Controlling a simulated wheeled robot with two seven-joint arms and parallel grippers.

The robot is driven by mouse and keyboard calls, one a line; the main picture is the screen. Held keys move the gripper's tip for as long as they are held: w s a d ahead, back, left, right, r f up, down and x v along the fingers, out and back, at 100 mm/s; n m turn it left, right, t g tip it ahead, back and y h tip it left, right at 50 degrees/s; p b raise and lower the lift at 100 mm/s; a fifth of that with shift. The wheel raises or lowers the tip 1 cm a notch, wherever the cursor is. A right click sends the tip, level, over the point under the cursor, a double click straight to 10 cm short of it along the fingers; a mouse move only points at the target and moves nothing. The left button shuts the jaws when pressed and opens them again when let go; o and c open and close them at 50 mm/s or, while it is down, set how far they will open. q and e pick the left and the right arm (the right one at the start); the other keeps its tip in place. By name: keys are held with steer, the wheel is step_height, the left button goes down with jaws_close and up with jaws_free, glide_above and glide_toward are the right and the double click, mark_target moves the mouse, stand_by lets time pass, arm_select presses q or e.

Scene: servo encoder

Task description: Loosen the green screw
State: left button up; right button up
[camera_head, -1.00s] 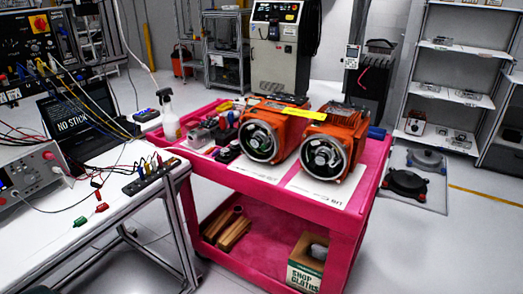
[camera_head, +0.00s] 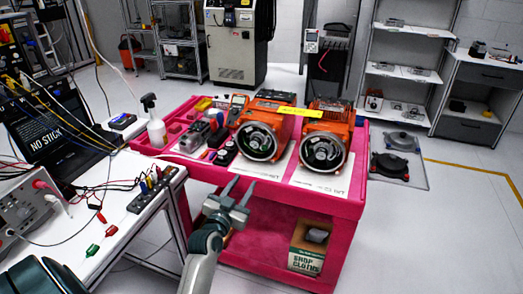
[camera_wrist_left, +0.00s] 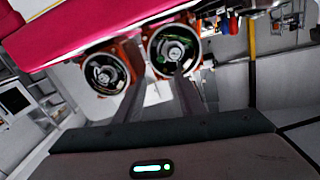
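Two orange servo motors stand on the pink cart (camera_head: 340,208): a left motor (camera_head: 262,134) and a right motor (camera_head: 330,137). Each has a round open face with a silver ring turned toward me. Both also show tilted in the left wrist view, one at its left (camera_wrist_left: 105,72) and one at its middle (camera_wrist_left: 174,52). Small green spots show inside the faces, but I cannot pick out the green screw. My left gripper (camera_head: 244,183) is open and empty, in front of the cart's near edge, below the left motor and apart from it. My right gripper is not in view.
A white bench (camera_head: 110,215) with cables, clips and a laptop (camera_head: 52,125) stands at the left. A spray bottle (camera_head: 153,122) and small parts stand on the cart's left side. A box of shop cloths (camera_head: 308,248) is on its lower shelf.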

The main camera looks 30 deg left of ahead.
arm_select(q)
steer(key=shift+w+r, duration=0.15)
steer(key=shift+r, duration=0.3)
steer(key=p, duration=0.3)
glide_toward(264, 149)
steer(key=x, duration=0.7)
steer(key=shift+w, duration=0.2)
jaws_close()
